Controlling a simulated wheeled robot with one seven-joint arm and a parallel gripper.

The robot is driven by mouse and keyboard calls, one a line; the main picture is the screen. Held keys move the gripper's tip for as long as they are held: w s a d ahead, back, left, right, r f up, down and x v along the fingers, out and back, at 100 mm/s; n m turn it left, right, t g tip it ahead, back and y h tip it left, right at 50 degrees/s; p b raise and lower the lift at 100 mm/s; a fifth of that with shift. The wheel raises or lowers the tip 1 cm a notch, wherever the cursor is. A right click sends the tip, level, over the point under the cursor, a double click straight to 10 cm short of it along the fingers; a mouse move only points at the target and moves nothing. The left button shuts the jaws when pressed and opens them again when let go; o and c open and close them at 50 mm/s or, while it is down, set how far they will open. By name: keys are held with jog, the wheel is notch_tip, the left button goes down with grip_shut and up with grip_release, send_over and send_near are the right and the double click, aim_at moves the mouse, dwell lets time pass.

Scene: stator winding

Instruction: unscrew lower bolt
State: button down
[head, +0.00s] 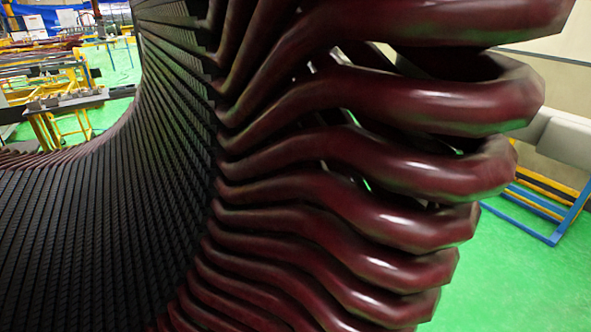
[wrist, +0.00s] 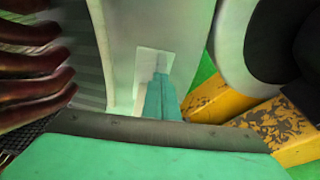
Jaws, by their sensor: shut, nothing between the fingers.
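In the head view, dark red winding bars (head: 385,165) curve out from the black slotted stator core (head: 90,230). No bolt can be made out in either view. In the wrist view, my gripper (wrist: 160,78) shows as a narrow teal shape with a grey tip. It is shut and empty. Its tip lies in front of a pale upright panel (wrist: 190,35) with a lighter rectangular patch (wrist: 141,60). I cannot tell whether the tip touches the panel. My gripper does not show in the head view.
In the wrist view, winding ends (wrist: 35,60) are close at left. A worn yellow beam (wrist: 275,130) and a pale round part (wrist: 232,50) with a dark centre are at right. In the head view, green floor (head: 490,290) and a blue-and-yellow frame (head: 545,205) lie beyond the windings.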

jog(key=shift+a+r+y, duration=0.3)
jog(key=shift+a+r, duration=0.3)
jog(key=shift+a, duration=0.1)
jog(key=v, duration=0.6)
jog(key=shift+s+f, duration=0.2)
jog(key=shift+s, duration=0.15)
jog(key=shift+s, duration=0.2)
jog(key=shift+s+d+f, duration=0.1)
jog(key=shift+s+f, duration=0.1)
jog(key=shift+s, duration=0.85)
jog(key=shift+s, duration=0.1)
jog(key=shift+d+f, duration=0.15)
jog(key=shift+d, duration=0.05)
